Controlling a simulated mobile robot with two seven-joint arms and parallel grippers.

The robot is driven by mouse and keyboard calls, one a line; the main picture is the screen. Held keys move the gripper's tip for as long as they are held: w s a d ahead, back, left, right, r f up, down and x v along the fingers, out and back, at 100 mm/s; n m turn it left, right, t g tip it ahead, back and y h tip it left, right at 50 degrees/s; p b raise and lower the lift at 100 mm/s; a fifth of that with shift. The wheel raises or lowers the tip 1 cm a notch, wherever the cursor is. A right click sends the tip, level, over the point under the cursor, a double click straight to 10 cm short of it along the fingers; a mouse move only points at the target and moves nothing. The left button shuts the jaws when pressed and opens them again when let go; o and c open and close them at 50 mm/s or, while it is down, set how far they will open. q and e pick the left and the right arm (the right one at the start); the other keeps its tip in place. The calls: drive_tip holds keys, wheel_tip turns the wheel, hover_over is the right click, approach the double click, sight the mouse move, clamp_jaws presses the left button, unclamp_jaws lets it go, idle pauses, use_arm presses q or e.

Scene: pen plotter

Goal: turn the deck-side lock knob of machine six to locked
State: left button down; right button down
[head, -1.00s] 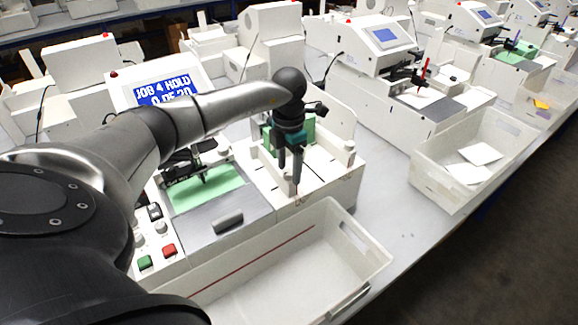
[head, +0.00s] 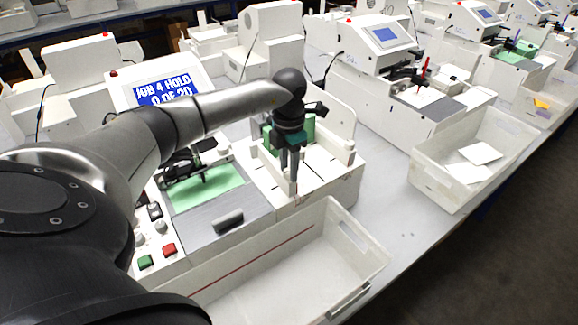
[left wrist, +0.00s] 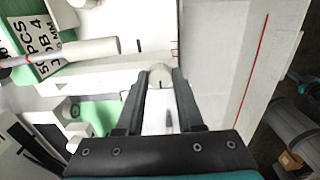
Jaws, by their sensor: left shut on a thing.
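The near machine (head: 215,225) has a screen (head: 165,92) reading "JOB 4 HOLD 0 OF 20"; I see no machine number on it. My left gripper (head: 294,190) points down at the white deck to the right of the plotting bed. In the left wrist view its fingers (left wrist: 161,78) are shut on a small pale knob (left wrist: 160,70), which sits between the tips. The fingers hide much of the knob, and I cannot read its lock position. In the head view the knob is too hidden to make out. My right gripper is not in view.
A green plotting bed (head: 207,190) with a grey cover lies left of the gripper. Green and red buttons (head: 169,250) sit at the front left. An empty white bin (head: 365,250) stands in front. Another bin (head: 435,180) holding white sheets stands right, with clear bench between.

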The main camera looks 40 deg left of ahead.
use_arm(q)
drive_tip(key=shift+m, duration=0.3)
drive_tip(key=m+b, duration=0.1)
drive_tip(key=m, duration=0.2)
drive_tip(key=shift+m+b, duration=0.4)
drive_tip(key=m+b, duration=0.1)
drive_tip(key=m, duration=0.3)
drive_tip(key=m+b, duration=0.1)
drive_tip(key=m, duration=0.4)
drive_tip(key=shift+m+b, duration=0.65)
drive_tip(key=shift+m, duration=1.65)
drive_tip(key=shift+r, duration=0.1)
drive_tip(key=c, duration=0.5)
unclamp_jaws()
drive_tip(key=shift+c, duration=0.2)
